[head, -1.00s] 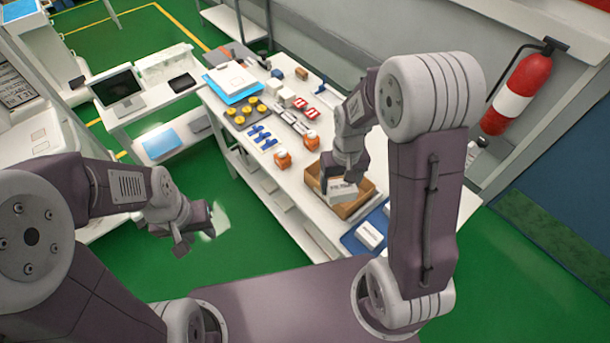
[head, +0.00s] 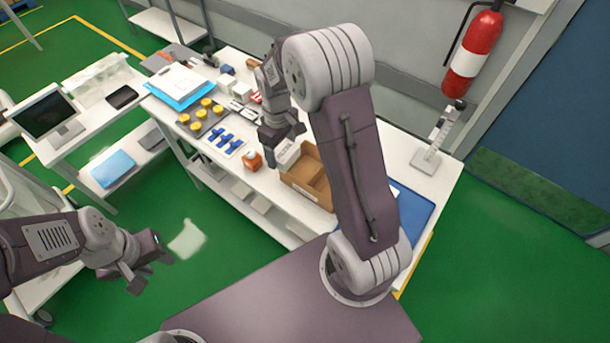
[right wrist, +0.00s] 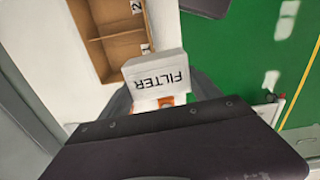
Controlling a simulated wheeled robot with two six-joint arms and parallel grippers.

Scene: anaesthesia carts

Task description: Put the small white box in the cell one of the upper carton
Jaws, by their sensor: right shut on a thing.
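The small white box (head: 287,154), marked FILTER in the right wrist view (right wrist: 156,76), is held in my right gripper (head: 281,136). It is at the left end of the brown carton (head: 325,198) in the head view, apparently above the table. In the right wrist view the carton (right wrist: 92,46) shows two empty cells with a divider, labelled 1 and 2. The box is near the label 1 end and overlaps that corner in the picture. My left gripper (head: 148,268) looks open and empty, over the floor away from the table.
An orange-capped item (head: 252,161) stands close left of the box. Blue pieces (head: 222,138) and yellow pieces (head: 206,112) lie farther left on the table. A blue mat (head: 415,212) is right of the carton, partly behind my right arm. A fire extinguisher (head: 473,55) hangs on the wall.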

